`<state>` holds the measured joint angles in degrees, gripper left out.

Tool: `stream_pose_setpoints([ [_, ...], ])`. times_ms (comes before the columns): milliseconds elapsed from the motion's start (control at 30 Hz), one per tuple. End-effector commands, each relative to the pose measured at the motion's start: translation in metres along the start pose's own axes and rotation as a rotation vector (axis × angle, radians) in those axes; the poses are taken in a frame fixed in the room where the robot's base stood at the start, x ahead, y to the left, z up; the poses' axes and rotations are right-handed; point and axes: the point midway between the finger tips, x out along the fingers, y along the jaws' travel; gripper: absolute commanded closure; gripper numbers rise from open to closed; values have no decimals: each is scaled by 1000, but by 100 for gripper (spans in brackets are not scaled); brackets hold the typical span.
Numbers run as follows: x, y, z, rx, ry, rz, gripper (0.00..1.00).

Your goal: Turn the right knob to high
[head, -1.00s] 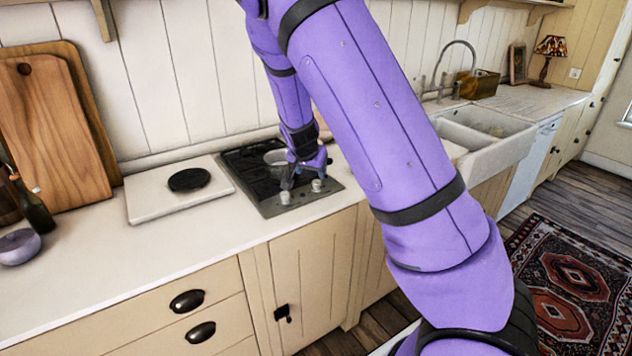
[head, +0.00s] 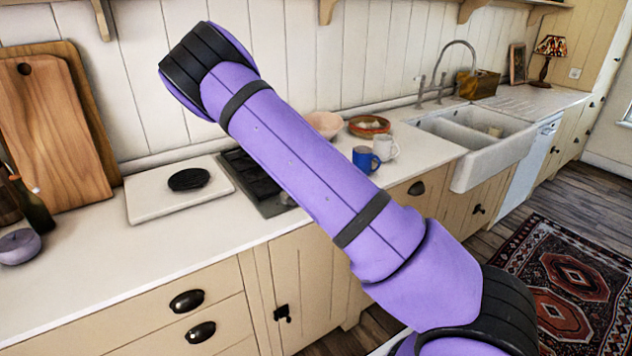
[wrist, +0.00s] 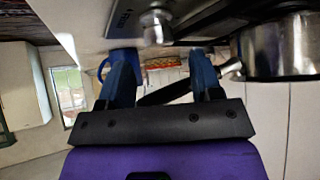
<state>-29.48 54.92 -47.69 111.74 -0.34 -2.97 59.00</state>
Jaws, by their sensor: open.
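In the wrist view a silver knob (wrist: 156,27) stands at the edge of the dark cooktop (wrist: 205,17). Only this knob shows clearly, and I cannot tell whether it is the right one. My gripper (wrist: 162,56) is open, its two blue fingers pointing toward the top of the picture. The knob appears just beyond the fingertips, between their lines, with nothing gripped. My gripper does not show there.
A metal pot (wrist: 280,47) with a dark handle (wrist: 165,93) is close on the right in the wrist view. A blue mug (head: 366,159), white mug (head: 386,148), pink bowl (head: 325,124) and terracotta dish (head: 369,126) stand right of the cooktop. A white board (head: 150,202) lies left.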

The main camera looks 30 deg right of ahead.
Motion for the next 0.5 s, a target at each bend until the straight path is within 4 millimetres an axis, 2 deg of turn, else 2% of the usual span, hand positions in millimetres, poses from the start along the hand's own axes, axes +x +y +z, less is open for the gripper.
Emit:
stream_pose_setpoints([
  [33, 10, 1, 0, 1, -1, 2, 41],
  [200, 30, 0, 0, 0, 0, 0, 41],
  [500, 41, 0, 0, 2, -1, -1, 41],
])
